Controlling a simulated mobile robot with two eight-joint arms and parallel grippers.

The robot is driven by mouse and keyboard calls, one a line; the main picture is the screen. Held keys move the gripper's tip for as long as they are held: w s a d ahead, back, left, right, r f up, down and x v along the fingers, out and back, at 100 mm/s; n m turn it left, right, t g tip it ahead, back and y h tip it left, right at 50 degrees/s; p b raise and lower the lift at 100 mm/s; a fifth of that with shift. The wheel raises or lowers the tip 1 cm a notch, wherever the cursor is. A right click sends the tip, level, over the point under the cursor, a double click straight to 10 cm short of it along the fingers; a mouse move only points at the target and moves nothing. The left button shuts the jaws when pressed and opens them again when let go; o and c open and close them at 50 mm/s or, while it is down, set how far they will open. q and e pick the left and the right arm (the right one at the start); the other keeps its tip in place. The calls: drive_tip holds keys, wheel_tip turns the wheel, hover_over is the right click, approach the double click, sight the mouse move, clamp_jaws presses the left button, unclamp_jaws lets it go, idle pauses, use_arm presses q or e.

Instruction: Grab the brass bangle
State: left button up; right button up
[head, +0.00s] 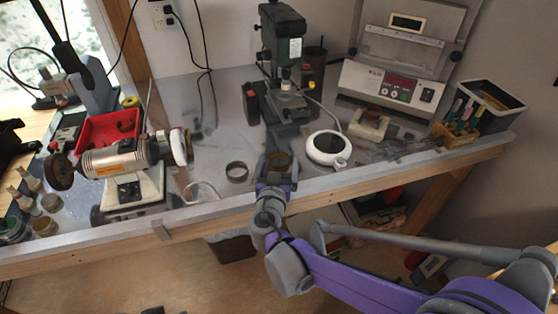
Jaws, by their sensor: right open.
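A brownish, brass-coloured ring, which looks like the brass bangle (278,159), lies on the grey benchtop near the front edge. My right gripper (279,163) reaches in over the front edge and is open at this ring. Its fingers appear to stand at either side of the ring, partly hiding it. Whether they touch it I cannot tell. A second, darker greyish ring (237,172) lies just left of the gripper, clear of it. My left gripper is not in view.
A white round device (326,148) stands close right of the gripper. A drill press (284,65) is behind it. A bench grinder (118,163) and a red bin (108,131) are at left. An engraving machine (393,85) and tool holder (456,134) are at right.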

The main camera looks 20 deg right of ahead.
sight(278, 169)
drive_tip(key=shift+s, duration=0.1)
drive_tip(key=c, duration=1.3)
drive_tip(key=shift+o, duration=0.2)
wheel_tip(278, 169, up, 10)
drive_tip(key=p, duration=0.2)
